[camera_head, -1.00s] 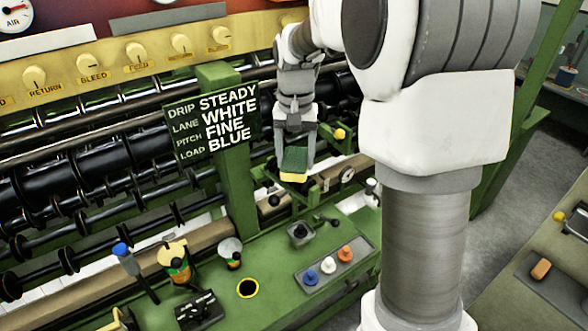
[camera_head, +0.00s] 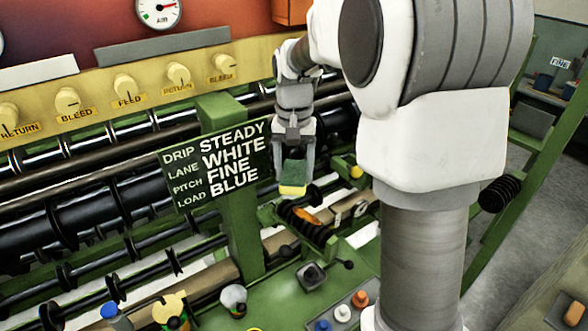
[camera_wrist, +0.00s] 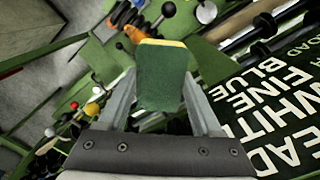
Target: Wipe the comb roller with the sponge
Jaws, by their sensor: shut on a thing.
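The sponge (camera_head: 293,188) is a block with a dark green face and a yellow layer. My gripper (camera_head: 294,172) is shut on it, one finger on each side, and holds it up to the right of the dark sign. In the wrist view the sponge (camera_wrist: 162,78) hangs between the fingers, green face toward the camera. Long black rollers with collars (camera_head: 95,215) run across the left. I cannot tell for certain which is the comb roller.
A green post carries the sign (camera_head: 215,165), close left of my gripper. A green deck (camera_head: 290,285) below has knobs, a small lever and coloured buttons. A gauge panel (camera_head: 120,90) with yellow dials stands behind. Grey floor lies open at the right.

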